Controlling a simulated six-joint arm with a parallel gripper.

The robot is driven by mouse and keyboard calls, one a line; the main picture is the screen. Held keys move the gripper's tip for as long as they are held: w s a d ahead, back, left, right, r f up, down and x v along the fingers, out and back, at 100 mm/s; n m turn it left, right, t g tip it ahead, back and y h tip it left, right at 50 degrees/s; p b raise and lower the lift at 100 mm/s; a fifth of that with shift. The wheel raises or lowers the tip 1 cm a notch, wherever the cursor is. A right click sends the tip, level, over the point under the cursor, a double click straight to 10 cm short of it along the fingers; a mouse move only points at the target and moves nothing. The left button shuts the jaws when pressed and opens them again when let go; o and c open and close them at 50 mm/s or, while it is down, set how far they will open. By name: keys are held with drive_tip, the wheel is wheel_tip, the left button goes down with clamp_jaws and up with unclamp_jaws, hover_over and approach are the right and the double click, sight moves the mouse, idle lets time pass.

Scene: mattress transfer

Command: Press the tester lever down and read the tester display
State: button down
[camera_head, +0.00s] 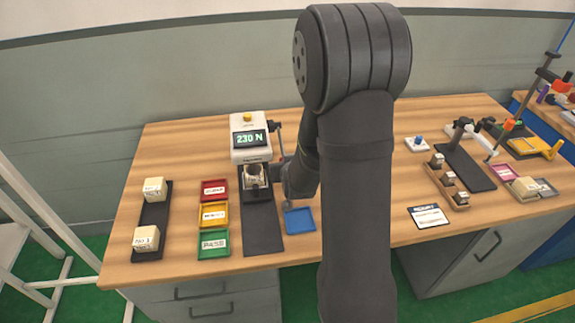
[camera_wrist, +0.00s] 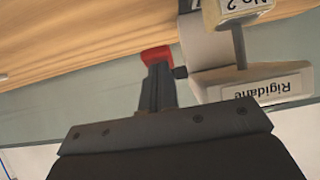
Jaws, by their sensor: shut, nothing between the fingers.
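The tester (camera_head: 249,154) is a pale device at the back left of the bench. Its display (camera_head: 249,139) reads 230 N in green. A cream block labelled No 2 (camera_wrist: 238,10) sits in the tester, where a dark-topped sample (camera_head: 254,172) shows in the head view. A dark post (camera_head: 279,138) stands at the tester's right side. In the wrist view my gripper (camera_wrist: 157,68) is shut, with its fingertips at a red piece (camera_wrist: 157,54) that looks like the lever's end. I cannot tell whether they touch. In the head view my arm hides most of the gripper and lever.
Red (camera_head: 214,190), yellow (camera_head: 213,214) and green (camera_head: 213,243) trays stand left of the tester's dark mat (camera_head: 262,230). A blue tray (camera_head: 299,220) is at its right. Two cream blocks (camera_head: 154,189) rest on a dark strip at far left. A brown rack (camera_head: 460,200) stands right.

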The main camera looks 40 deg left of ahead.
drive_tip(key=shift+s+d+f+g+h, duration=0.15)
drive_tip(key=shift+f, duration=0.4)
drive_tip(key=shift+s+d+f+g+h, duration=0.15)
drive_tip(key=shift+f+g+h, duration=0.05)
drive_tip(key=shift+f, duration=0.4)
drive_tip(key=shift+s+d+f+g+h, duration=0.15)
drive_tip(key=shift+f, duration=0.4)
drive_tip(key=shift+r, duration=0.65)
drive_tip(key=s+d+r+t+y, duration=0.1)
drive_tip(key=s+d+r, duration=0.6)
drive_tip(key=r, duration=0.2)
drive_tip(key=shift+f, duration=0.1)
drive_tip(key=x, duration=1.1)
drive_tip(key=shift+w+a+f, duration=0.2)
drive_tip(key=shift+w+a, duration=0.05)
